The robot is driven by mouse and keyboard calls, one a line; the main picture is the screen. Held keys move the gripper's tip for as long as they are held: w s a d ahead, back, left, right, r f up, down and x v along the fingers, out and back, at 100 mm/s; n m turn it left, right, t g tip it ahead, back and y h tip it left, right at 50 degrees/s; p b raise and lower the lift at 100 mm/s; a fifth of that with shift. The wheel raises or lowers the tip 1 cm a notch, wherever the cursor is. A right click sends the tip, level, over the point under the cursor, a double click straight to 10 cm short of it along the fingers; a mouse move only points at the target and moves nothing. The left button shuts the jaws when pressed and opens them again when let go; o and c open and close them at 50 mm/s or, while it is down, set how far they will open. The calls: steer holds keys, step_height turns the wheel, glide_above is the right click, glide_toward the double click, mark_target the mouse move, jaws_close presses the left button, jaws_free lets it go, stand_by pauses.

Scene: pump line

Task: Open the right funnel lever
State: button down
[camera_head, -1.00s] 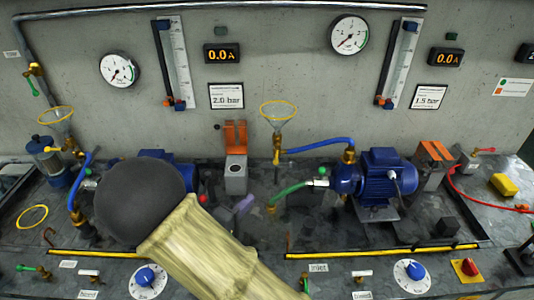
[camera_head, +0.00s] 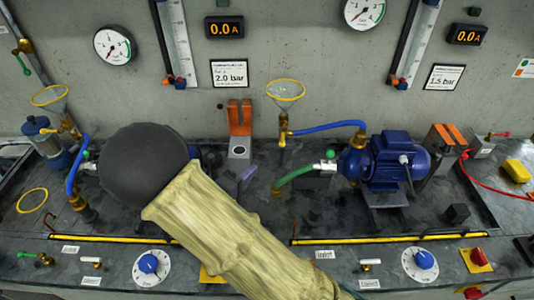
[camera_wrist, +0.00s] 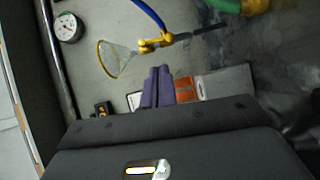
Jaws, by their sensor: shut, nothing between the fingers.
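The right funnel (camera_head: 285,91) is clear with a yellow rim and stands upright before the grey wall. Below it is a yellow-brass valve (camera_head: 284,132) joined to a blue hose; its lever is too small to make out clearly. In the wrist view the right funnel (camera_wrist: 113,60) lies sideways, with its yellow valve (camera_wrist: 151,43) beside it. My gripper (camera_wrist: 157,68) shows two purple fingers, shut together and empty, apart from the valve in the picture. In the head view only a small purple part of my gripper (camera_head: 246,178) shows past my forearm, lower left of the valve.
The left funnel (camera_head: 50,97) stands at the far left. A blue pump (camera_head: 390,162) is right of the right funnel, with a green hose (camera_head: 296,174) below the valve. An orange-topped block (camera_head: 240,120) stands left of the valve. My forearm hides the left pump.

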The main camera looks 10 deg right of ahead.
mark_target(282, 140)
steer(key=x, duration=1.3)
steer(key=shift+w+d, duration=0.25)
steer(key=shift+d, duration=0.05)
steer(key=shift+w+a, duration=0.1)
